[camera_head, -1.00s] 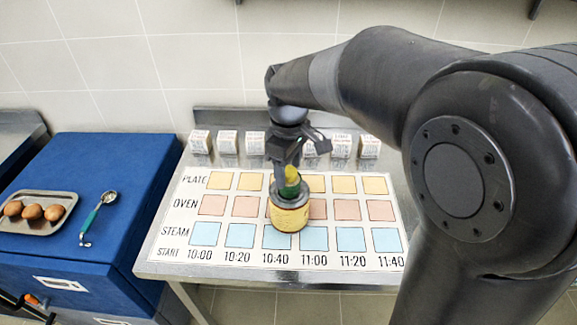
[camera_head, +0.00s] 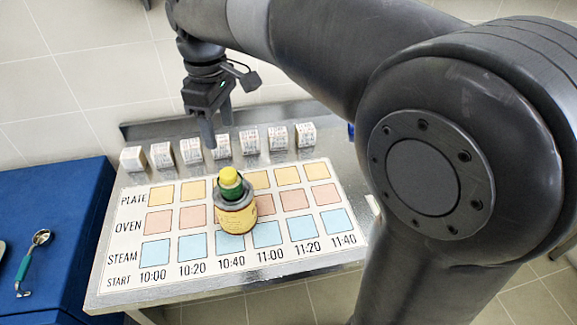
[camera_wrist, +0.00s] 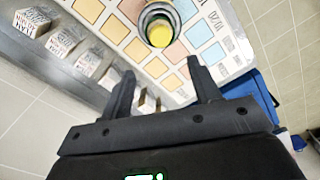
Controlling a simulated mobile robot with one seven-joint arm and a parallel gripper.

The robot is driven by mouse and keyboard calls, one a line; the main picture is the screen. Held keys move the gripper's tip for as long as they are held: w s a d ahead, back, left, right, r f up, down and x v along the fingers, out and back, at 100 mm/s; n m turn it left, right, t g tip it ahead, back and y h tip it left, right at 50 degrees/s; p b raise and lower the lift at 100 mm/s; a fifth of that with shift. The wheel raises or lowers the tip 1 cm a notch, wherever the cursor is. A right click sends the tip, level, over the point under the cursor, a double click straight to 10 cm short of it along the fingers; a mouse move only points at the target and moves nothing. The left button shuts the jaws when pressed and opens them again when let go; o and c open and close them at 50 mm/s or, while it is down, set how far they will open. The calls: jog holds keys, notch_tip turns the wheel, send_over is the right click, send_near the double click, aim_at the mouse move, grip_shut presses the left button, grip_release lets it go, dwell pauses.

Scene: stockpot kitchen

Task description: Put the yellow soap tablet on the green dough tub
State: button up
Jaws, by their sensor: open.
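The yellow soap tablet (camera_head: 230,176) sits on top of the green dough tub (camera_head: 231,190). The tub stands within a grey ring on top of a yellow labelled can (camera_head: 236,219) on the printed board. In the wrist view the soap tablet (camera_wrist: 160,33) shows from above, with the grey ring around it. My gripper (camera_head: 217,128) is open and empty, above and behind the stack, apart from it. In the wrist view the open jaws (camera_wrist: 162,72) have nothing between them.
Several small white labelled blocks (camera_head: 221,146) stand in a row behind the board (camera_head: 125,225) on the metal table. A blue cabinet (camera_head: 50,220) with a green-handled spoon (camera_head: 25,270) is at left. The board around the can is clear.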

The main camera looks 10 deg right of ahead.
jog(key=s+d+f+m+t, duration=0.2)
jog(key=s+d+f+m, duration=0.1)
jog(key=s+d+m, duration=0.3)
jog(key=s+d+f+m+t, duration=0.3)
jog(key=s+d+m, duration=0.3)
jog(key=s+d, duration=0.4)
jog(key=shift+s+d+m+t, duration=0.3)
jog(key=shift+s+d, duration=0.05)
jog(key=shift+d, duration=0.2)
